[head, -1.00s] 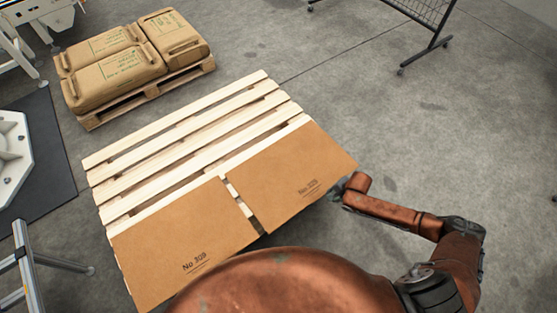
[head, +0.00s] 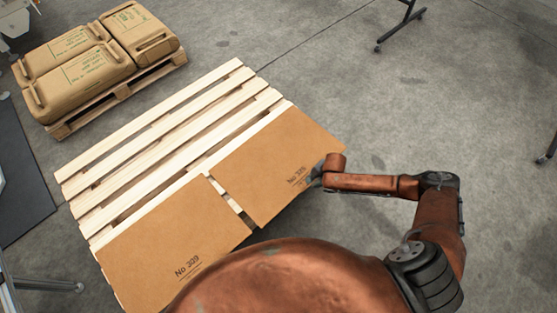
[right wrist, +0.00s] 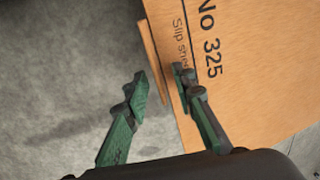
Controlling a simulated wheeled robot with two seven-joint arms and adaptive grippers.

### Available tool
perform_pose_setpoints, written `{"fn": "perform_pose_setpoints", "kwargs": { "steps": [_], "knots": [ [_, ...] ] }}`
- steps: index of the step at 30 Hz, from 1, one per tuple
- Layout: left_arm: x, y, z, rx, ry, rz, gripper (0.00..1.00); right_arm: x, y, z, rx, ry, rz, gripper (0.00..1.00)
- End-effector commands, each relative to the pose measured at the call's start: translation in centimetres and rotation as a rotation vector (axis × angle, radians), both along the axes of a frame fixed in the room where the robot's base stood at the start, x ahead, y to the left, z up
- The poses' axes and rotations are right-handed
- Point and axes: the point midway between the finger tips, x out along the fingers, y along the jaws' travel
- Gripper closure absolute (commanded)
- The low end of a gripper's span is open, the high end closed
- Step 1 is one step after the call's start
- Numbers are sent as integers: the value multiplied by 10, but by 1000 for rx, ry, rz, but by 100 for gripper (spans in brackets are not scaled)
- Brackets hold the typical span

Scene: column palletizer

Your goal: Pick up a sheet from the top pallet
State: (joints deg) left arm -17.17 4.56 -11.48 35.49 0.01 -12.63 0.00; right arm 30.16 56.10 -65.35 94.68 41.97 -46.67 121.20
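Two flat brown sheets lie side by side on the near part of a pale wooden pallet (head: 150,125). The left sheet (head: 165,245) reads "No 309". The right sheet (head: 270,160) reads "No 325" and fills much of the right wrist view (right wrist: 255,60). My right gripper (head: 314,178) is at the right edge of the No 325 sheet. In the right wrist view its green fingers (right wrist: 159,76) are apart, with the sheet's edge between them. One finger overlaps the sheet; the other is outside its edge. I cannot tell whether they touch. My left gripper is not in view.
A smaller pallet (head: 120,92) with several brown sacks (head: 85,65) stands at the back left. A dark mat (head: 20,180) lies at the left edge. A wheeled stand (head: 400,28) is at the top. The grey floor right of the pallet is open.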

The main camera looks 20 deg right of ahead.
Motion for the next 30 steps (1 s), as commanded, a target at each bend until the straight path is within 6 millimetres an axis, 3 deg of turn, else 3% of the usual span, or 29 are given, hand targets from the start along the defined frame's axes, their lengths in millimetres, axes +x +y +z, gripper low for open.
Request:
{"fn": "perform_pose_setpoints", "kwargs": {
  "steps": [4,14,30],
  "knots": [
    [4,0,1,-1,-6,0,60,0,0,1,0,-1,0,77],
    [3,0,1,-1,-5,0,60,0,0,1,0,-1,0,100],
    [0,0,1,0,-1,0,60,0,0,1,0,-1,0,100]
  ]
}}
